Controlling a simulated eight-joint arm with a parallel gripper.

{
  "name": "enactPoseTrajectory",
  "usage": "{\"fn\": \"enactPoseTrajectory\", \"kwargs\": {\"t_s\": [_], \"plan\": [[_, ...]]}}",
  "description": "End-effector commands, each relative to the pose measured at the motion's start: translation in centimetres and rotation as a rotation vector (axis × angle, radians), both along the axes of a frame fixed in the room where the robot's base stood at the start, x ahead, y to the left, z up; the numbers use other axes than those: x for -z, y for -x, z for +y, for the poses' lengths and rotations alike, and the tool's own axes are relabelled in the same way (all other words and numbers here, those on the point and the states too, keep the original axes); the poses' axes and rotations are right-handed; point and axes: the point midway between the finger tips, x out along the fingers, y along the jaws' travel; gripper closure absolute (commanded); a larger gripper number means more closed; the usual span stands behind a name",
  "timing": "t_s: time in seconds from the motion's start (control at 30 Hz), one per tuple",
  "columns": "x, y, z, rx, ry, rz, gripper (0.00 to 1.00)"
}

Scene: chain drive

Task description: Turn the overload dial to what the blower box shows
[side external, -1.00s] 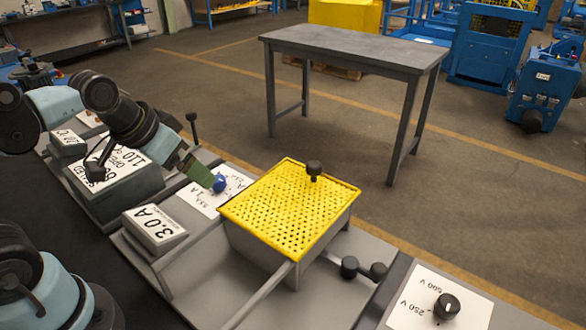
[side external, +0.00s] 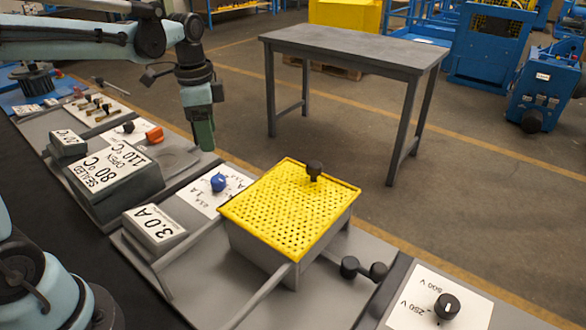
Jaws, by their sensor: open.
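The blue dial (side external: 218,182) sits on a white plate (side external: 203,201) with small ampere marks around it, only partly readable. I cannot tell which mark the dial points at. Left of the yellow guard, a grey box (side external: 160,238) carries a label reading "3.0 A", with smaller print I cannot read. My gripper (side external: 204,148) points down above and behind the dial, apart from it. It is open, with nothing seen between its fingers; the gap does not show clearly from this side.
A yellow perforated cover (side external: 288,208) with a black knob stands right of the dial. A grey box (side external: 112,180) reads "SEALED 80 °C OPEN 110 °C". An orange knob (side external: 154,134) lies beyond it. A black 250/500 V dial (side external: 446,306) is at front right.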

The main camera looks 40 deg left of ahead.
Motion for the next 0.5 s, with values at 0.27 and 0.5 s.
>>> {"fn": "enactPoseTrajectory", "kwargs": {"t_s": [0.27, 0.5], "plan": [[0.8, -0.8, 0.8, 0.069, 0.008, 0.053, 0.37], [3.7, -0.8, 0.8, 0.068, 0.008, 0.052, 0.37]]}}
